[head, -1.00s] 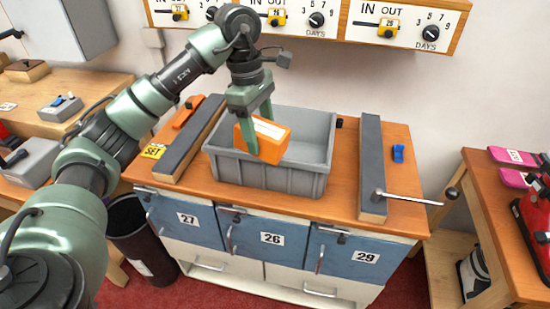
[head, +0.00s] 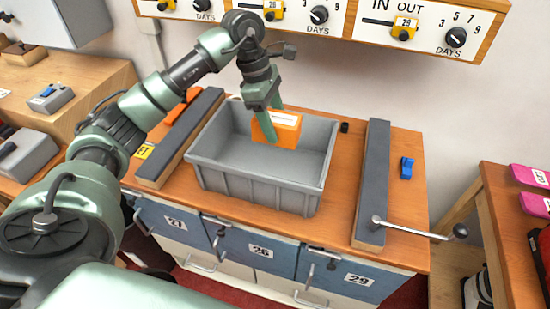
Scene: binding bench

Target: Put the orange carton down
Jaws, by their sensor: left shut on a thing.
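The orange carton (head: 285,130) has a white label on its top. My left gripper (head: 264,112) is shut on the carton from above. The carton is inside the outline of the grey bin (head: 255,186), near its back wall. I cannot tell whether the carton touches the bin floor. The bin stands on the wooden bench top between two dark bars and looks otherwise empty. My right gripper is not in view.
Dark bars flank the bin at left (head: 182,138) and right (head: 374,180). A metal lever (head: 415,231) sticks out from the right bar. A blue clip (head: 407,168) lies right of it. Dial panels (head: 430,28) hang on the wall behind.

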